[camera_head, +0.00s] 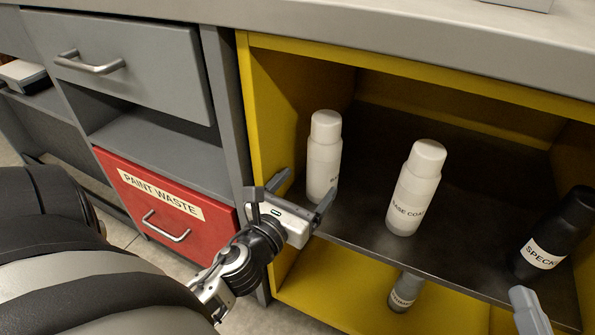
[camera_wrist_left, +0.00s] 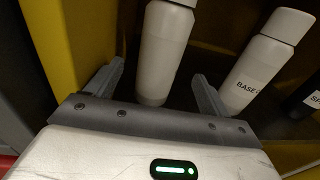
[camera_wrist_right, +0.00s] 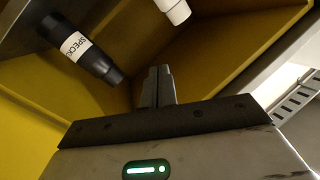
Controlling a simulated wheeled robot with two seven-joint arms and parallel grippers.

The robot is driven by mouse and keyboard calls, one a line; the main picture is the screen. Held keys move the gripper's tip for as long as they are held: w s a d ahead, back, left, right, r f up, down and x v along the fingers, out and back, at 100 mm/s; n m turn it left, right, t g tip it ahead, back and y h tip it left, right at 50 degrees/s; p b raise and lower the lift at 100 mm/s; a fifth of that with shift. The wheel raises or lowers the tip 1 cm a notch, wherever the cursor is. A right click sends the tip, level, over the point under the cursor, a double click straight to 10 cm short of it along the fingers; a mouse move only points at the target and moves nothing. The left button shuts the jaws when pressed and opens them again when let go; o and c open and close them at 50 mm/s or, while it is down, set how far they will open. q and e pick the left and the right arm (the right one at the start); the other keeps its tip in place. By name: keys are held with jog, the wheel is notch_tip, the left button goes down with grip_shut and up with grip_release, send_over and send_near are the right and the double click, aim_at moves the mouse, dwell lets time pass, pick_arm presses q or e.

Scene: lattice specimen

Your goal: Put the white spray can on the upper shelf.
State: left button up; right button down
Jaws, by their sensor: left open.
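A white spray can (camera_head: 324,158) stands upright on the dark upper shelf (camera_head: 365,250), near its left end. Its label is mostly hidden. My left gripper (camera_head: 303,193) is open at the shelf's front edge, with its fingers either side of the can's lower part. In the left wrist view the can (camera_wrist_left: 163,50) stands between the two spread fingers; I cannot tell whether they touch it. A second white can (camera_head: 415,188), labelled BASE COAT, stands to its right. My right gripper (camera_wrist_right: 158,80) has its fingers together and looks empty; part of it shows at the head view's lower right.
A black can (camera_head: 555,235) with a white label stands at the shelf's right. A grey can (camera_head: 406,290) stands on the yellow lower level below. The yellow cabinet side wall (camera_head: 262,110) is close left of my left gripper. A red PAINT WASTE drawer (camera_head: 165,200) is further left.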

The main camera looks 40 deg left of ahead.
pick_arm(q)
jog(key=s+d+r+n+h, duration=0.1)
jog(key=d+r+n+h, duration=0.2)
jog(key=d+n, duration=0.4)
jog(key=s+d+r+n+g+h, duration=0.1)
jog(key=d+r+n+h, duration=0.3)
jog(key=n, duration=1)
jog(key=s+d+r+n+h, duration=0.3)
jog(key=d+n+h, duration=0.3)
jog(key=d+n, duration=0.4)
jog(key=shift+d+r+n, duration=0.3)
jog(key=shift+r, duration=0.45)
pick_arm(e)
jog(key=shift+w+d+r+n+t+y, duration=0.15)
jog(key=shift+w+r+n+t, duration=0.15)
jog(key=shift+r, duration=0.2)
jog(key=shift+w+d+r+n+t+y, duration=0.1)
jog(key=shift+w+r+n+t+y, duration=0.15)
jog(key=shift+r+n, duration=0.2)
